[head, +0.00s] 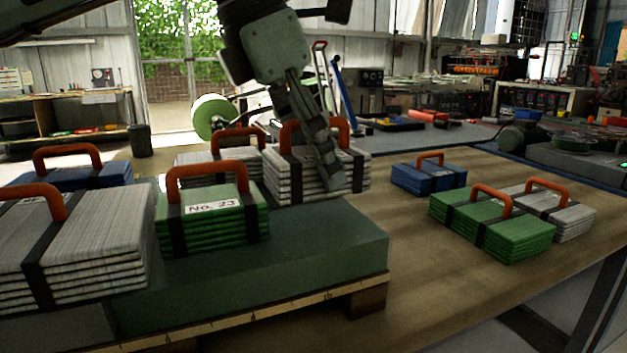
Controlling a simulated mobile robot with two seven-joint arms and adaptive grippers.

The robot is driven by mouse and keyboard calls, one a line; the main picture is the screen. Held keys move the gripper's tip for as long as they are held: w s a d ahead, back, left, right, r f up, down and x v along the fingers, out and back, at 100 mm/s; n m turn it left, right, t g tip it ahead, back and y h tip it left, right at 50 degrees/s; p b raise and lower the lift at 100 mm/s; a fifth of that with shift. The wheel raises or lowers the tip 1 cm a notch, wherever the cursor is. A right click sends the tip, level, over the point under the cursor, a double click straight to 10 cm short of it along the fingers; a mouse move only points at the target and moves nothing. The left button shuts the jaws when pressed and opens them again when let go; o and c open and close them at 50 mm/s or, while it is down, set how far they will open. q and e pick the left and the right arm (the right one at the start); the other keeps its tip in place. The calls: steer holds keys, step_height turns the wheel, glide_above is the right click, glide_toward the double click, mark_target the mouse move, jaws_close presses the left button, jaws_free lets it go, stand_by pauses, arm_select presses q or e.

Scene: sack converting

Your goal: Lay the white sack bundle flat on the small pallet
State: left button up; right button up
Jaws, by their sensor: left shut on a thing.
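My left gripper (325,165) comes down from the top and is shut on a white sack bundle (281,187) with dark straps and an orange handle. The fingers cover part of its front. It is roughly level beyond the back edge of the green slab; I cannot tell if its underside touches anything. The green slab (310,270) rests on a low wooden base with a ruler-like edge (262,316) and block feet, which looks like the small pallet. My right gripper is not in view.
On the left stand a green bundle (215,233), a large white bundle (100,245), a blue bundle (75,181) and another white bundle (190,158). On the wooden table (440,270) at right sit blue (425,180), green (500,236) and white (570,217) bundles. The slab's right part is clear.

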mark_target(314, 185)
arm_select(q)
steer(key=shift+f, duration=1.65)
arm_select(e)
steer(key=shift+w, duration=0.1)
arm_select(q)
steer(key=shift+f, duration=0.15)
steer(key=o, duration=1.2)
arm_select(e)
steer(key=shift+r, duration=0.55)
